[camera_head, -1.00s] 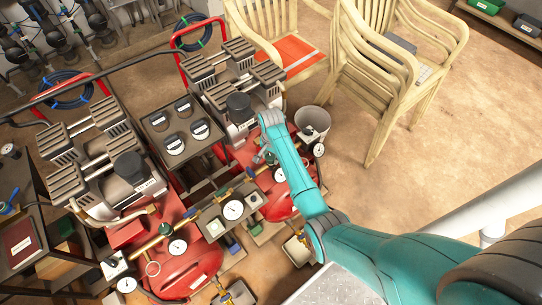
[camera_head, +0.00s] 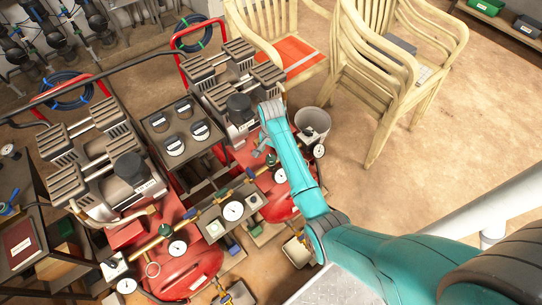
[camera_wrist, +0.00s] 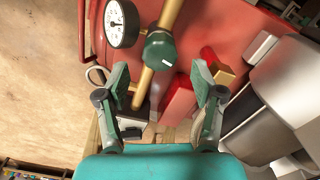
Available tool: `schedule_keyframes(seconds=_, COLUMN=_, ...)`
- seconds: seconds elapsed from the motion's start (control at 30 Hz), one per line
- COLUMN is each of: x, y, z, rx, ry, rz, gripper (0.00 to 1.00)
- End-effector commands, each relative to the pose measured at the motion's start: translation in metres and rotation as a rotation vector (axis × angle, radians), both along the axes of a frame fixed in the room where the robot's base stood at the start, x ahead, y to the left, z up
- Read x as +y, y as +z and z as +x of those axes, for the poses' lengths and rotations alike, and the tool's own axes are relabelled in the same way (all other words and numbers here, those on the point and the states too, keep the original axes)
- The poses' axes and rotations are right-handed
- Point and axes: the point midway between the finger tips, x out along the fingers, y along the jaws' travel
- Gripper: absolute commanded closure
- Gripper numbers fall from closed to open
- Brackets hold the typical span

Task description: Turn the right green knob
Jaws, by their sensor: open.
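The right green knob (camera_wrist: 160,50) sits on a brass pipe in the wrist view, with a short white mark on its face. In the head view it is a small dark green shape (camera_head: 272,160) beside the gripper. My gripper (camera_wrist: 160,84) is open and empty, one finger on each side below the knob in the wrist view. The fingers are apart from the knob. In the head view my gripper (camera_head: 265,149) hangs over the right end of the manifold. Another green knob (camera_head: 165,230) is on the pipe at the left.
A white gauge (camera_wrist: 121,23) stands left of the knob, and a red handle (camera_wrist: 178,98) and brass fitting lie close to the right finger. Red tanks (camera_head: 192,270) and compressors lie below and around. A grey bucket (camera_head: 313,122) and chairs (camera_head: 400,60) stand to the right.

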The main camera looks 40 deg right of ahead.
Motion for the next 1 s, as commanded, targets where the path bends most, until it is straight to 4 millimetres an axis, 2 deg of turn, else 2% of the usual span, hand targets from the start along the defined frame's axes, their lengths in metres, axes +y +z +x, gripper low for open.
schedule_keyframes(seconds=0.03, x=0.0, y=0.011, z=0.001, rx=-0.004, ry=0.0, rz=-0.001, gripper=0.32)
schedule_keyframes(seconds=0.2, x=0.0, y=0.044, z=0.001, rx=-0.004, ry=0.0, rz=-0.001, gripper=0.32)
schedule_keyframes(seconds=0.4, x=0.0, y=0.069, z=0.0, rx=-0.001, ry=0.0, rz=0.0, gripper=0.32)
schedule_keyframes(seconds=0.6, x=0.0, y=0.077, z=0.0, rx=0.0, ry=0.0, rz=0.0, gripper=0.32)
schedule_keyframes(seconds=1.0, x=0.0, y=0.077, z=0.0, rx=0.0, ry=0.0, rz=0.0, gripper=0.32)
